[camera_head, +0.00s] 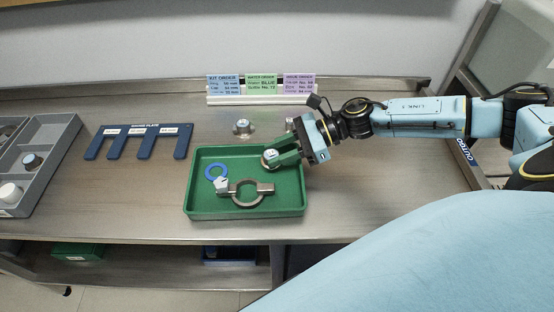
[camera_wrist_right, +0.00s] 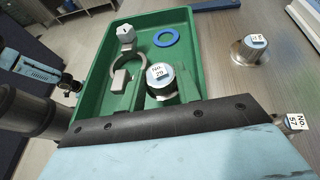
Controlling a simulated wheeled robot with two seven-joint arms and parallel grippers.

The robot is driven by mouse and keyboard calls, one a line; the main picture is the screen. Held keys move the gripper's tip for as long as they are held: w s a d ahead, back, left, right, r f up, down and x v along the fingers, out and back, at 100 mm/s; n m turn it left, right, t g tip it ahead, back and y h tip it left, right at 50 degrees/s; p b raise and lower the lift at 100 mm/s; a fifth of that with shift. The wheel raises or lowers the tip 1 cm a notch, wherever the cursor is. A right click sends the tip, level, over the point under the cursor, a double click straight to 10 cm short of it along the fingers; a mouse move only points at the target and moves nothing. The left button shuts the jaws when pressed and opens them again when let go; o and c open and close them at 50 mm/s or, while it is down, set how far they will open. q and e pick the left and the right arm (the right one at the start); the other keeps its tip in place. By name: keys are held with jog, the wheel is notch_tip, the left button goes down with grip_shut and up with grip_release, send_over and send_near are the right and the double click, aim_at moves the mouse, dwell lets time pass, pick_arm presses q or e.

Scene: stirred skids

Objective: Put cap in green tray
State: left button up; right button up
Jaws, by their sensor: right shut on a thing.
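The green tray (camera_head: 196,205) sits on the steel bench; it also fills the upper middle of the wrist view (camera_wrist_right: 90,85). My right gripper (camera_head: 273,157) reaches in from the right over the tray's back right part. It is shut on a small metal cap (camera_head: 269,158) with a pale label on top; the cap also shows in the wrist view (camera_wrist_right: 160,78). I cannot tell if the cap touches the tray floor.
A labelled metal piece (camera_head: 242,127) stands behind the tray, and another (camera_wrist_right: 291,122) is beside my right gripper. A blue gauge plate (camera_head: 138,138) lies to the left. A grey compartment bin (camera_head: 52,150) is at the far left. Order cards (camera_head: 261,85) stand at the back.

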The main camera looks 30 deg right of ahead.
notch_tip(320, 180, down, 2)
jog(key=shift+f, duration=0.25)
pick_arm(q)
jog(key=shift+a+f, duration=0.2)
jog(key=shift+a, duration=0.3)
pick_arm(e)
jog(key=shift+f, duration=0.1)
pick_arm(q)
jog(key=shift+a+f+b, duration=0.1)
jog(key=shift+f+b, duration=0.05)
jog(key=shift+b, duration=0.15)
pick_arm(e)
jog(key=shift+f, duration=0.15)
jog(key=o, duration=0.7)
